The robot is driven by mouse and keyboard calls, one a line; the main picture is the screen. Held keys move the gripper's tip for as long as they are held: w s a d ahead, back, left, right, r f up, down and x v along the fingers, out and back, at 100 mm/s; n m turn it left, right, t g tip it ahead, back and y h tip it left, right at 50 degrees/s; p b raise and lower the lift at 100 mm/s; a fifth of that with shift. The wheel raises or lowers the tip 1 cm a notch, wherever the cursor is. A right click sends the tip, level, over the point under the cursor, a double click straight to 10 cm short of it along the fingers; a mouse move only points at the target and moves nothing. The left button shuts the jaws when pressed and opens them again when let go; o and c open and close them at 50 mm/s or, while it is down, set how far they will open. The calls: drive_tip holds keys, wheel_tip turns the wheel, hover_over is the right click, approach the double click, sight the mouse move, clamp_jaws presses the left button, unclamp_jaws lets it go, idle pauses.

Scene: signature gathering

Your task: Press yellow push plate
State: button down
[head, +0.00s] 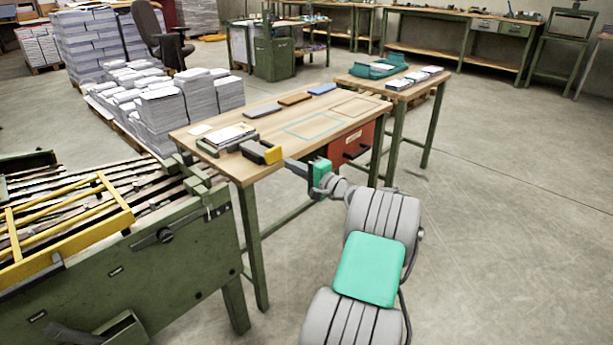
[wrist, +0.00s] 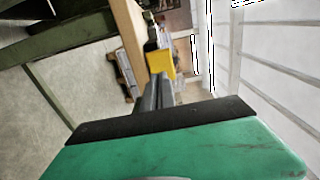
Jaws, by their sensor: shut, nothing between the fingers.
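The yellow push plate (head: 273,155) sits at the end of a dark bar at the near edge of the wooden table, beside a green fixture with a stack of paper. It also shows in the wrist view (wrist: 160,61), just beyond my fingertips. My gripper (head: 287,162) is shut and empty, with its fingers pointing at the plate from the right in the head view. In the wrist view my gripper (wrist: 158,80) has its closed fingers directly in front of the plate and hides its lower part. I cannot tell whether the fingertips touch the plate.
The wooden table (head: 250,176) holds dark, brown and blue blocks along its back edge. A green machine with a yellow frame (head: 70,238) stands at the left. Paper stacks (head: 165,108) stand behind the table. The floor at the right is clear.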

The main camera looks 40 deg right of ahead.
sight(275, 154)
drive_tip(key=w+b, duration=0.1)
drive_tip(key=w, duration=0.3)
drive_tip(key=shift+w+f, duration=0.1)
drive_tip(key=shift+w, duration=0.25)
drive_tip(key=shift+w+a+r, duration=0.1)
drive_tip(key=shift+w+r, duration=0.1)
drive_tip(key=shift+w, duration=0.1)
drive_tip(key=shift+w+p, duration=0.6)
drive_tip(key=shift+w, duration=0.65)
drive_tip(key=shift+w+r, duration=0.2)
drive_tip(key=shift+w, duration=0.05)
drive_tip(key=shift+a, duration=0.1)
drive_tip(key=shift+s+r, duration=0.1)
